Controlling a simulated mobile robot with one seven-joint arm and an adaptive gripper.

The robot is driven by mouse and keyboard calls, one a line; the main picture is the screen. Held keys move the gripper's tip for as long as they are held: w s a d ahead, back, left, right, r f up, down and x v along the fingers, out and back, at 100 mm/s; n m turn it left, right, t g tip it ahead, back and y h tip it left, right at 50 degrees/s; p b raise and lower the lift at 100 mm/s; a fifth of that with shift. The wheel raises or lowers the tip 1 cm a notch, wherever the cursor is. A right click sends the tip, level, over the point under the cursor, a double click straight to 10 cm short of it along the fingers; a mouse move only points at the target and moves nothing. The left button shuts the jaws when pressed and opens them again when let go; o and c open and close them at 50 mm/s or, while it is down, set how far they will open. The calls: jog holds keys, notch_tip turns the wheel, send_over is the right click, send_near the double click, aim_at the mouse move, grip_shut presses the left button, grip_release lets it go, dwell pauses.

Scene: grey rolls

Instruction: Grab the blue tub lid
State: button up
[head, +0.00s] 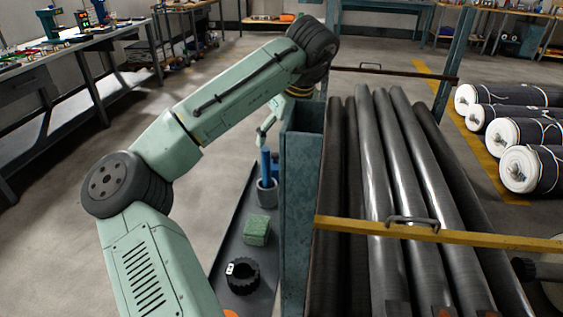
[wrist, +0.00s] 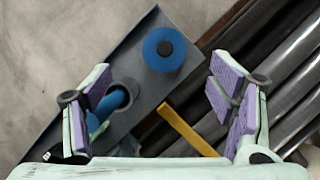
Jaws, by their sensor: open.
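The blue lid (wrist: 164,49) shows in the wrist view as a round blue disc with a dark knob at its centre. It lies over the grey shelf, near the shelf's right edge. My gripper (wrist: 160,72) is open, with its purple-padded fingers spread to either side of the lid and nothing between them touching it. In the head view my gripper (head: 267,128) is partly hidden behind the blue-green post. I cannot make out the lid there for certain.
A grey cup (head: 266,191) holding a blue upright piece (head: 265,162), a green block (head: 256,231) and a black ring (head: 243,276) stand on the narrow shelf (head: 228,243). The post (head: 299,210) and the rack of dark rolls (head: 385,190) bound it on the right.

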aim_at(275, 154)
jog(key=x, duration=0.3)
jog(key=shift+w+a+f, duration=0.15)
jog(key=shift+f, duration=0.1)
jog(key=x, duration=0.2)
jog(key=p+x, duration=0.2)
jog(key=x, duration=0.1)
jog(key=shift+w+d+f, duration=0.2)
jog(key=shift+w+f, duration=0.05)
jog(key=shift+f, duration=0.05)
jog(key=shift+c, duration=0.2)
jog(key=c, duration=1.1)
